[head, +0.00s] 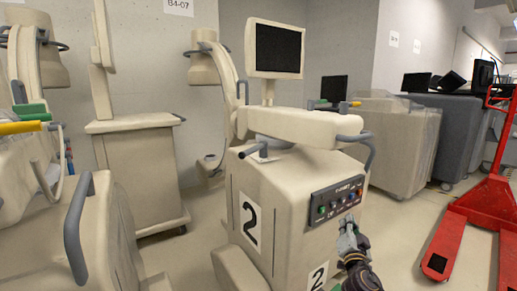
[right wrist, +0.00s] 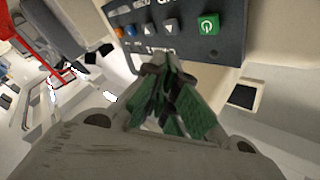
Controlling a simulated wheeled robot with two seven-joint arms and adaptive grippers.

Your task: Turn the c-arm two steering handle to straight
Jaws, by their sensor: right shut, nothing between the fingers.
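C-arm two (head: 285,190) is the beige cart with black "2" labels in the middle of the head view. A short grey lever handle (head: 252,150) sticks out at its upper left edge, pointing down to the left. A grey bar handle (head: 367,146) is at its upper right. I cannot tell for certain which one is the steering handle. My right gripper (head: 348,232) is shut and empty in front of the cart, just below its button panel (head: 337,198). In the right wrist view its fingertips (right wrist: 172,68) are close to the panel's lower edge (right wrist: 185,50). My left gripper is out of view.
Another beige cart with a grey handle (head: 76,228) stands close at the left. A monitor (head: 275,50) rises behind C-arm two. A red pallet jack (head: 478,215) stands at the right. Floor (head: 400,235) is clear between it and C-arm two.

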